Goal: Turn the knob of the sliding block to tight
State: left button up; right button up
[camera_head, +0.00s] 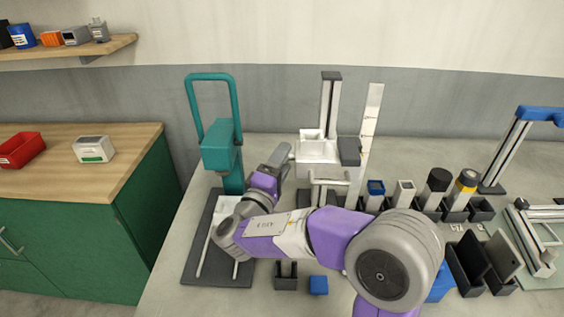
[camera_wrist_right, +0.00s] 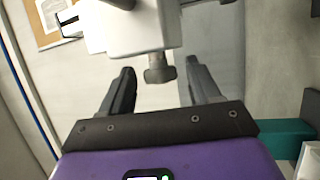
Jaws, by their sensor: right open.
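The sliding block (camera_head: 318,152) is a white body on an upright grey column (camera_head: 331,100) in the head view. In the right wrist view the white block (camera_wrist_right: 133,28) fills the top middle. A grey knob (camera_wrist_right: 160,70) with a short stem sticks out of its near face. My right gripper (camera_wrist_right: 161,86) is open, with one dark finger on each side of the knob and visible gaps to both. In the head view my right gripper (camera_head: 284,153) is just left of the block, partly hidden by my wrist. The knob is not clear there. My left gripper is not in view.
A teal stand (camera_head: 221,150) on a dark base is close left of my right wrist. A tall pale strip (camera_head: 371,125) stands right of the block. A blue cube (camera_head: 318,285) lies in front.

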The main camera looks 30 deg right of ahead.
jog(key=shift+a, duration=0.1)
jog(key=v, duration=0.7)
jog(key=shift+s+p, duration=0.25)
jog(key=shift+p, duration=0.15)
jog(key=shift+a, duration=0.1)
